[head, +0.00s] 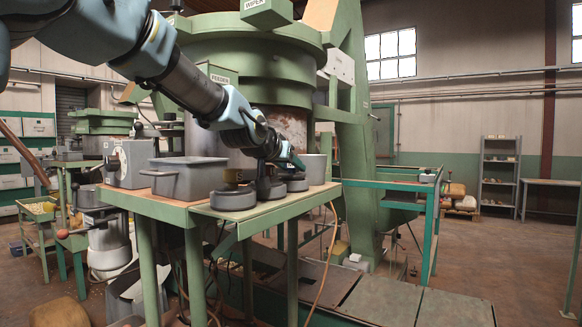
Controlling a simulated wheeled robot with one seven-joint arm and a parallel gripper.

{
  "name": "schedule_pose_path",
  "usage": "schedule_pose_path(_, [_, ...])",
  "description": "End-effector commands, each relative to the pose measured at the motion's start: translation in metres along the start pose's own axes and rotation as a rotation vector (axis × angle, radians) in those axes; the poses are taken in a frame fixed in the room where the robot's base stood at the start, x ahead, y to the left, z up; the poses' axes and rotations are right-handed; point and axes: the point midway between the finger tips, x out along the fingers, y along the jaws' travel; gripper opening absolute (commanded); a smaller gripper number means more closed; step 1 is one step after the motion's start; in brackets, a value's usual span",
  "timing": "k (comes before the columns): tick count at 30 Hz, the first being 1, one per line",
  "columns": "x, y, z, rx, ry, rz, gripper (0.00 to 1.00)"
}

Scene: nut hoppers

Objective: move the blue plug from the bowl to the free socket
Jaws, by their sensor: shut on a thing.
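My gripper (291,160) reaches down from the upper left over the right part of the green-edged bench. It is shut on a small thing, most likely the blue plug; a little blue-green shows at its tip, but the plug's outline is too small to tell. A grey bowl (316,170) stands just right of the gripper. Low round grey sockets sit in a row: the front one (233,200) has a brass-coloured block behind it, the middle one (268,190) has a dark upright piece, and the rear one (293,184) is below the gripper, its top partly hidden.
A grey bin (187,178) and a grey box with a dial (131,163) stand on the bench's left. The green hopper machine (250,62) rises close behind. The bench's front edge (262,217) is near the sockets. Open floor lies to the right.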

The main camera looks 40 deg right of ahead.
Motion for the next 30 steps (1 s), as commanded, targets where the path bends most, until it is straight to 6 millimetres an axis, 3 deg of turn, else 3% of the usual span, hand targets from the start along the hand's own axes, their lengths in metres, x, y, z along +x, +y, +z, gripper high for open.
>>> schedule_pose_path(30, [-0.006, 0.0, -0.015, 0.0, 0.001, 0.0, 0.0])
